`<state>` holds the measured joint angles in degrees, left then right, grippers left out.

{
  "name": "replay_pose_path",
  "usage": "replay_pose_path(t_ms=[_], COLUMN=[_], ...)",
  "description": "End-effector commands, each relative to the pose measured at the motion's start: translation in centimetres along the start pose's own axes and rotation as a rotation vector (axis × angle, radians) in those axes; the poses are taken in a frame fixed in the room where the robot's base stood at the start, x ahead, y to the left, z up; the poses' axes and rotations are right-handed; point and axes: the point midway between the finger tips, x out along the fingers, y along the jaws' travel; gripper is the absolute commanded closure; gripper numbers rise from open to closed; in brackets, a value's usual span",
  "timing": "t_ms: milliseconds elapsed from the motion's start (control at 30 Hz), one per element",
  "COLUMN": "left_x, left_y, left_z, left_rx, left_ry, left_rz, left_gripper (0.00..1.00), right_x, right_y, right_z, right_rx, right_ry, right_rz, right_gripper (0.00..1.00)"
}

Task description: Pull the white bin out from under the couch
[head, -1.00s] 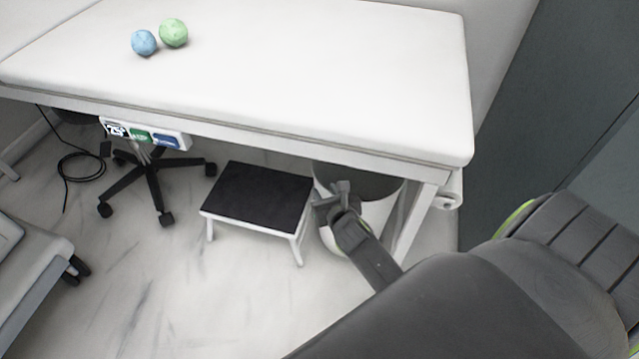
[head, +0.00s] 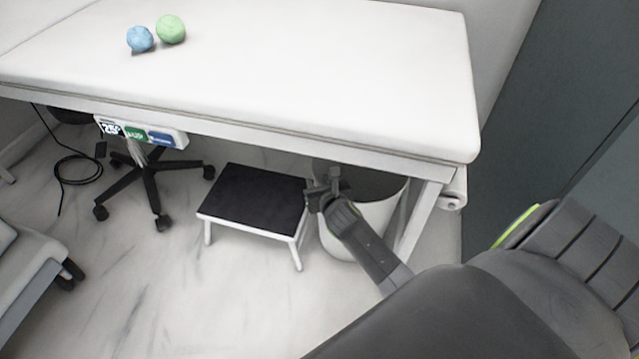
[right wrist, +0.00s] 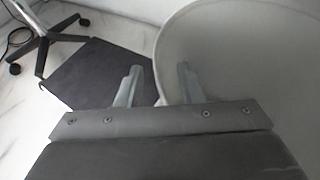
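The white bin (head: 384,220) stands on the floor under the right end of the couch (head: 300,70), its upper part shaded beneath the couch frame. My right gripper (head: 325,190) is at the bin's left rim in the head view. In the right wrist view the two fingers (right wrist: 158,82) are apart. The bin (right wrist: 250,60) fills the right side there, with its left edge between the fingers. One finger lies over the bin and the other outside it; I cannot tell whether either touches. My left gripper is not in view.
A black-topped step stool (head: 252,198) stands close to the left of the bin. A wheeled base (head: 150,180) and a cable are farther left. A couch leg (head: 418,218) stands right of the bin. The floor in front of the stool is clear.

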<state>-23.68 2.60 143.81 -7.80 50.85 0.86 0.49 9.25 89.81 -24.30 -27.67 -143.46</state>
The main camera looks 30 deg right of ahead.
Motion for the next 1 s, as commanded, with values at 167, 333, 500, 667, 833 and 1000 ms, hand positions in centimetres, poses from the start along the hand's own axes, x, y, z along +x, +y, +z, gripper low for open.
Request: replay_pose_path(t_ms=[167, 333, 500, 667, 833, 1000], left_x=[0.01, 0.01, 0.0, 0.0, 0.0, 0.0], left_y=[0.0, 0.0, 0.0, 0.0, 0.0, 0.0], left_z=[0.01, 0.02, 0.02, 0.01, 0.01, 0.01], left_rx=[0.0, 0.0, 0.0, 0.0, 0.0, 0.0], left_ry=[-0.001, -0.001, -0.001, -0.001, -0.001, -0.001], left_rz=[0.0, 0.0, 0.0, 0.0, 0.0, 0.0], left_gripper=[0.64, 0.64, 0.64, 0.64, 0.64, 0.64], right_x=[-0.02, -0.03, -0.03, -0.04, -0.04, -0.04], right_y=[-0.01, 0.0, 0.01, 0.01, 0.0, 0.0], right_z=[-0.01, -0.02, -0.07, -0.12, -0.16, -0.21], right_rx=[0.0, 0.0, 0.001, 0.001, 0.002, 0.002], right_ry=[0.0, 0.0, 0.001, 0.002, 0.003, 0.004], right_rz=[0.0, 0.0, 0.0, 0.0, 0.0, -0.001], right_gripper=[0.8, 1.0, 1.0, 1.0, 1.0, 1.0])
